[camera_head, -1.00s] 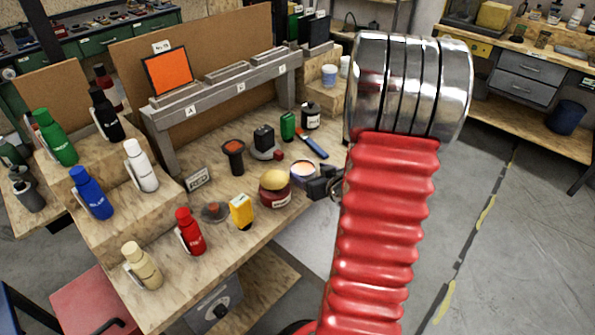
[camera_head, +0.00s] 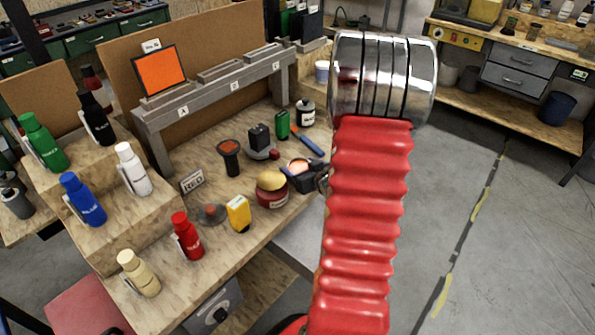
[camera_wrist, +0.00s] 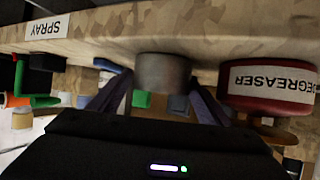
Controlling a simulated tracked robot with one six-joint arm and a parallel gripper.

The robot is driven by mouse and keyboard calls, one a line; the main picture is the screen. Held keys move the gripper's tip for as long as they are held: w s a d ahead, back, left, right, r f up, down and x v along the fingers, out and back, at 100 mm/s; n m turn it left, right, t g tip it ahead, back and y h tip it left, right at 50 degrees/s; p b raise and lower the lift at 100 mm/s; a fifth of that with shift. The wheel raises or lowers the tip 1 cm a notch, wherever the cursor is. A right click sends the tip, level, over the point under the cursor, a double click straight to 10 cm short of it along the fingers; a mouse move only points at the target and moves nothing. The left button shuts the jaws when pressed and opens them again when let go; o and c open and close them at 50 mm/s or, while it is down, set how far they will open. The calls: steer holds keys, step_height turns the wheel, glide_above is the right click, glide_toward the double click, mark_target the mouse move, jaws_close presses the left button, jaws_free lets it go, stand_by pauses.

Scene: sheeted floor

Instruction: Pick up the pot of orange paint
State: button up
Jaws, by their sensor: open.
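The paint pot (camera_head: 298,164) stands near the right edge of the bench in the head view, with pale orange paint showing at its top. My dark gripper (camera_head: 306,178) is at its near side and hides much of its wall. In the wrist view, which is upside down, a grey metal pot (camera_wrist: 163,72) stands on the bench top between the two fingers of my gripper (camera_wrist: 160,84). The jaws are open, one finger on each side of it. Whether either finger touches it cannot be told.
A red degreaser tin (camera_head: 271,190) stands close beside the pot; its label shows in the wrist view (camera_wrist: 272,85). A yellow item (camera_head: 238,213), a black cup-like item (camera_head: 229,158) and a blue-handled tool (camera_head: 308,143) are nearby. Bottles stand on wooden steps at left. Open floor lies right.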

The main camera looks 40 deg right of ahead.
steer(key=shift+a, duration=0.1)
steer(key=shift+c, duration=0.4)
steer(key=shift+r, duration=0.1)
steer(key=c, duration=1.2)
